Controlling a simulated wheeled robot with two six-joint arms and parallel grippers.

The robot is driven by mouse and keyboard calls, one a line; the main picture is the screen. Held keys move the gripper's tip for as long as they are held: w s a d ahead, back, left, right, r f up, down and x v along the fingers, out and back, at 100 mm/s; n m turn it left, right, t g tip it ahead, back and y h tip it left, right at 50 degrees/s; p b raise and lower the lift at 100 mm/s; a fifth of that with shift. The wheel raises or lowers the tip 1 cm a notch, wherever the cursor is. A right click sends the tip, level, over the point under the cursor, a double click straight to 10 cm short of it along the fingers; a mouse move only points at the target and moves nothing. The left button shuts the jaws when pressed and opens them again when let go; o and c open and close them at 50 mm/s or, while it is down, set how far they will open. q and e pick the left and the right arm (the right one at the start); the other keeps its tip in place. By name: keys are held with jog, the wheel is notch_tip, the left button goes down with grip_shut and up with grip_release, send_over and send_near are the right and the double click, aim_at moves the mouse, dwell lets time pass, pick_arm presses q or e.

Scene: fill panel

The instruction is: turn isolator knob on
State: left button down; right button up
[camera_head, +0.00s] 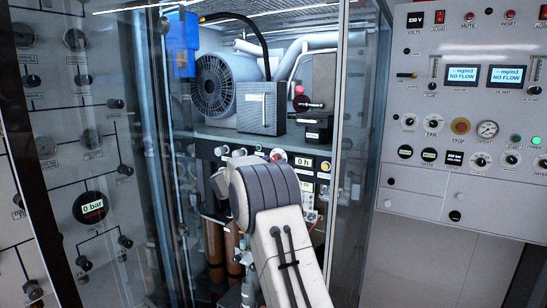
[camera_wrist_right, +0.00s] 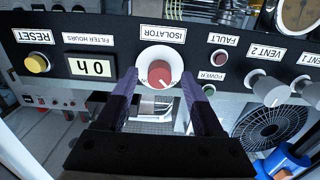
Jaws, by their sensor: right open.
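The isolator knob (camera_wrist_right: 160,73) is red on a round white base, under an upside-down ISOLATOR label in the right wrist view. A small white mark shows near the lower edge of its red face. In the head view the knob (camera_head: 276,155) shows small, just above my right wrist. My right gripper (camera_wrist_right: 159,82) is open, with its two dark purple fingers on either side of the knob. I see gaps between fingers and red face; contact with the base I cannot tell. In the head view my right arm hides most of the gripper. My left gripper is out of view.
Beside the knob are the filter hours display (camera_wrist_right: 90,68), a yellow reset button (camera_wrist_right: 37,63), a red fault lamp (camera_wrist_right: 220,57) and grey vent knobs (camera_wrist_right: 268,88). Glass cabinet walls (camera_head: 350,150) stand close on both sides of the opening. A compressor (camera_head: 225,85) sits above.

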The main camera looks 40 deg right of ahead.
jog(key=shift+w+d, duration=0.15)
jog(key=shift+d, duration=0.3)
grip_shut()
